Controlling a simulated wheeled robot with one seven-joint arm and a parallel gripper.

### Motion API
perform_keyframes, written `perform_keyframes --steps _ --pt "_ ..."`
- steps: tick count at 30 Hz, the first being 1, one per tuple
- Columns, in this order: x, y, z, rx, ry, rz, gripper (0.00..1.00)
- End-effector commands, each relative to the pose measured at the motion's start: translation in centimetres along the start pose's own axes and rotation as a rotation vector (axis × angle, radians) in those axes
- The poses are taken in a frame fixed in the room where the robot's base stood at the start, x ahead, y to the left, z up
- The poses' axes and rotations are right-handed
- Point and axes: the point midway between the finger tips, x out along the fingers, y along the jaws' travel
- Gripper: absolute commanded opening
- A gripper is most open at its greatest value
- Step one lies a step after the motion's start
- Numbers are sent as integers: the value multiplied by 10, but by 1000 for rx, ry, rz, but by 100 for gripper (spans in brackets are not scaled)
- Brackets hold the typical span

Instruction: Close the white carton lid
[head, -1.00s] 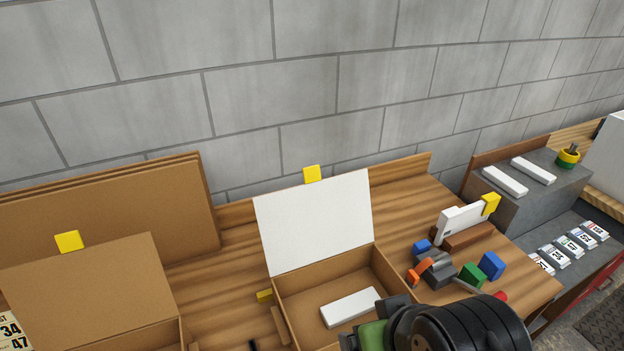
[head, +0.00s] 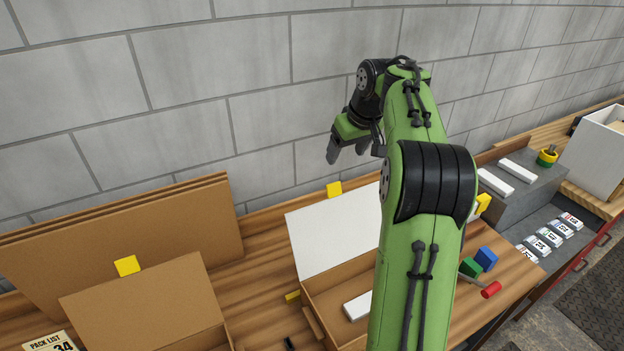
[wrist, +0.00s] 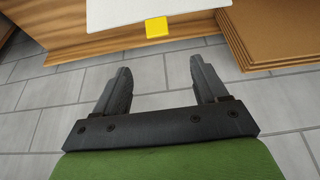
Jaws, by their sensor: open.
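The white carton lid (head: 335,240) stands up, open, at the back of the brown carton (head: 325,290) in the head view. A yellow tab (head: 334,189) sticks up from its top edge. A white bar (head: 357,306) lies inside the carton, partly hidden by my arm. My gripper (head: 348,158) is open and empty, high up near the wall, above the lid and apart from it. In the wrist view my gripper (wrist: 158,85) shows its two fingers spread, with the yellow tab (wrist: 157,27) and the lid edge (wrist: 90,25) beyond the fingertips.
Another brown carton (head: 150,305) with a raised lid stands at the left, before leaning brown boards (head: 120,235). The block wall (head: 180,100) is close behind the table.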

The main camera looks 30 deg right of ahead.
Motion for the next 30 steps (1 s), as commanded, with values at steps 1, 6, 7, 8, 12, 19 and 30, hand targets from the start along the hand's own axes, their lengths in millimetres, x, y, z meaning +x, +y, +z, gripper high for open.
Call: perform_keyframes --steps 1,6,7,8,12,19,30 --pt "9 0 1 0 -3 -2 72" --pt "49 -2 3 0 -6 -3 72" --pt "57 -2 3 0 -6 -3 72" --pt "64 -2 3 0 -5 -2 72" --pt "100 -2 3 1 -6 -3 72" --pt "145 -1 2 1 -3 -1 72" --pt "157 -1 2 1 0 1 72"
